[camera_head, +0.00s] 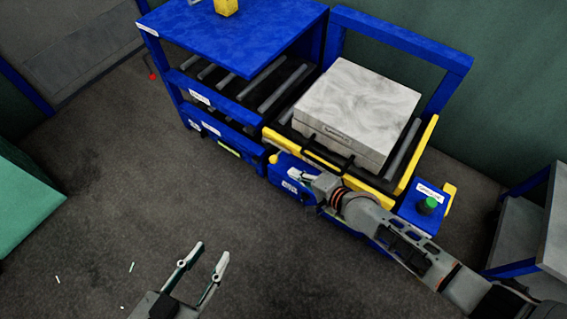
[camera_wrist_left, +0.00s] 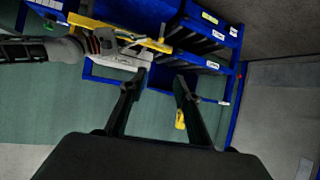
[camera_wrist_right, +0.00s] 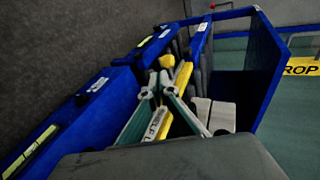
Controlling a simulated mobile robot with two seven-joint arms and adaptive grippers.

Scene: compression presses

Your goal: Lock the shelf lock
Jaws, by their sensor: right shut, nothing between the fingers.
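The shelf lock itself is hard to make out. A small yellow knob (camera_head: 273,158) sits on the front of the blue shelf frame (camera_head: 222,99), left of the yellow-edged roller tray (camera_head: 420,152). My right gripper (camera_head: 306,181) is at the blue front panel below the tray, just right of the knob. In the right wrist view its fingers (camera_wrist_right: 157,84) are closed together, close to yellow parts and a white label (camera_wrist_right: 156,122) partly hidden behind the fingers. My left gripper (camera_head: 211,251) is open and empty over the floor; its spread fingers also show in the left wrist view (camera_wrist_left: 160,80).
A large grey block (camera_head: 357,108) with a black handle (camera_head: 322,151) in front rests on the tray. A blue box with a green button (camera_head: 428,205) stands right of it. A grey-and-blue rack (camera_head: 530,225) is far right.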

